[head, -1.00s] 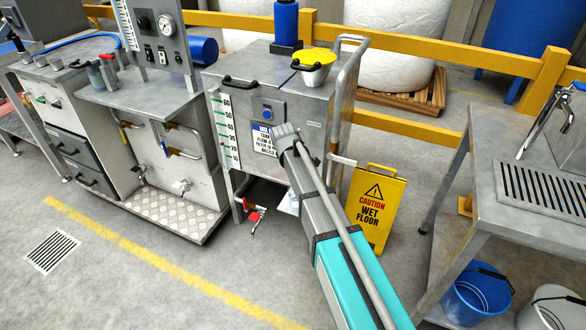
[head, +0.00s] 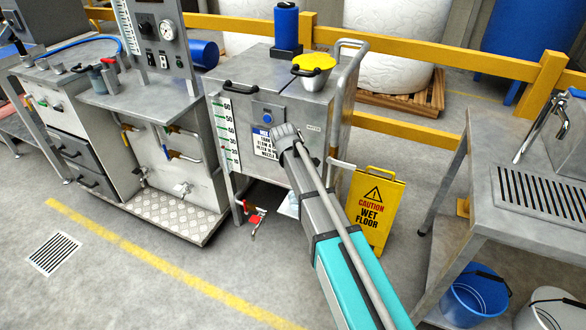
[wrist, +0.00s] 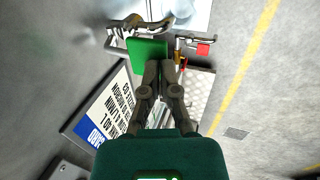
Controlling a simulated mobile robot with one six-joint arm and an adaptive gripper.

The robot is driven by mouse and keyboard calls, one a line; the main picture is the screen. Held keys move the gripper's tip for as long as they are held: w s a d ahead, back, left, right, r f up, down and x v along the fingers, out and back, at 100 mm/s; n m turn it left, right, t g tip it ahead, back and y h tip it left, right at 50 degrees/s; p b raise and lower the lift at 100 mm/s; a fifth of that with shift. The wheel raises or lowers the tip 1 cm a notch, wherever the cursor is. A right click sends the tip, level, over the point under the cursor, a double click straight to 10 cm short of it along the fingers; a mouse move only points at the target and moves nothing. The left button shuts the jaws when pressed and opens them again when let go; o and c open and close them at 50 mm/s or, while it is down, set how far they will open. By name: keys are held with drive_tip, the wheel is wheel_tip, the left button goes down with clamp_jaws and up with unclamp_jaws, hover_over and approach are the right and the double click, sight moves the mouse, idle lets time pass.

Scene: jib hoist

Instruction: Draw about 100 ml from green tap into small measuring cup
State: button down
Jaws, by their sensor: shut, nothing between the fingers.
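My gripper (wrist: 160,72) is shut and empty in the wrist view. Its fingertips point at a flat green piece (wrist: 148,50), which looks close to them or touching; I cannot tell which. It appears to be a green tap handle beside metal pipework (wrist: 140,25). A tap with a red handle (wrist: 203,49) is to its right; a red-handled tap (head: 256,216) also shows low at the front of the steel tank (head: 262,95) in the head view. My arm hides the spot before the tank there. I cannot make out a small measuring cup in either view.
A yellow wet-floor sign (head: 374,210) stands right of my arm. A steel sink table (head: 500,180) is at the right, with a blue bucket (head: 475,300) under it. A steel bench with several taps (head: 175,150) is at the left. The floor in front is clear.

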drive_tip(key=w+d+r+p+v, duration=0.1)
drive_tip(key=w+p+v, duration=0.1)
drive_tip(key=p+v, duration=1)
drive_tip(key=shift+r, duration=0.2)
drive_tip(key=shift+w+a, duration=0.1)
drive_tip(key=shift+w, duration=0.05)
idle(0.7)
drive_tip(key=s+d+r+m+g+p, duration=0.1)
drive_tip(key=s+d+r+m+p, duration=0.2)
drive_tip(key=s+d, duration=0.4)
drive_tip(key=s+d+r+m+g+y+p, duration=0.1)
drive_tip(key=s+d+r+m+p, duration=0.2)
drive_tip(key=s+d+m, duration=0.3)
drive_tip(key=s+d+r+m+g+p, duration=0.1)
drive_tip(key=s+d+r+m+p, duration=0.2)
drive_tip(key=s+d, duration=0.7)
drive_tip(key=shift+d+r+m+g+p, duration=0.3)
drive_tip(key=shift+m+g+p, duration=0.1)
drive_tip(key=shift+m+p, duration=0.6)
